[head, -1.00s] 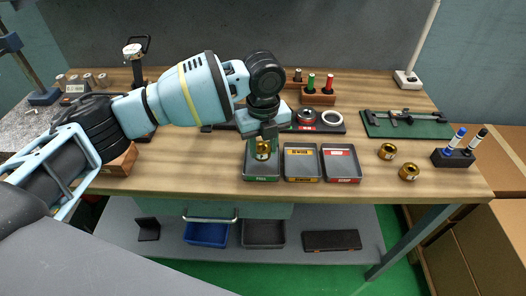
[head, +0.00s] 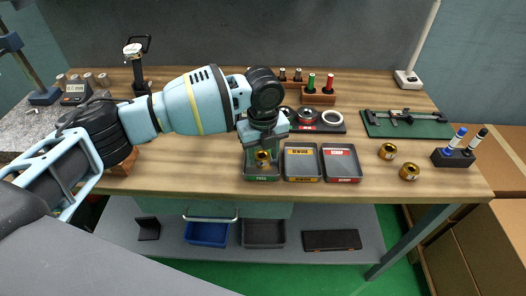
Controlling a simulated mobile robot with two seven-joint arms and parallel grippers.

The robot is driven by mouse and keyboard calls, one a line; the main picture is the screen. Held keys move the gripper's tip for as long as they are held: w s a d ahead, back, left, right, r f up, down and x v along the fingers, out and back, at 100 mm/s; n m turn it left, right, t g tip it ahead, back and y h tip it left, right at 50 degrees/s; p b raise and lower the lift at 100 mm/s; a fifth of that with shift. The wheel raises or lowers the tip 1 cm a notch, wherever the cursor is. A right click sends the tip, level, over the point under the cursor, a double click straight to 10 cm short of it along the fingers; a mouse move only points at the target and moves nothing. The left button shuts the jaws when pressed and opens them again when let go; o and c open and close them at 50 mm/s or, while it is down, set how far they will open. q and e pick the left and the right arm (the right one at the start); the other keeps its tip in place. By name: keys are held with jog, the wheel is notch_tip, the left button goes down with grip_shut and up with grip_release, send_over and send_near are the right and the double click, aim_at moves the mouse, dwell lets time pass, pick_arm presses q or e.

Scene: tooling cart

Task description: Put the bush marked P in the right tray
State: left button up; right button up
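My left gripper (head: 263,155) points down over the green-labelled tray (head: 262,178), the leftmost of three small grey trays. Its fingers are on both sides of a brass bush (head: 263,158), low within the tray's outline. I cannot tell whether the bush touches the tray floor, and its mark is too small to read. My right gripper is not in view.
A dark holder with two markers (head: 453,157) stands at the right edge. A green mat with a caliper-like tool (head: 408,124) lies behind the bushes. A dark rack with rings (head: 328,128) and a wooden block with red and green pins (head: 318,98) stand behind the trays.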

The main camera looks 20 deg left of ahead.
pick_arm(q)
notch_tip(320, 180, up, 12)
jog(key=shift+r, duration=0.15)
dwell(0.5)
jog(key=shift+s, duration=0.1)
dwell(0.4)
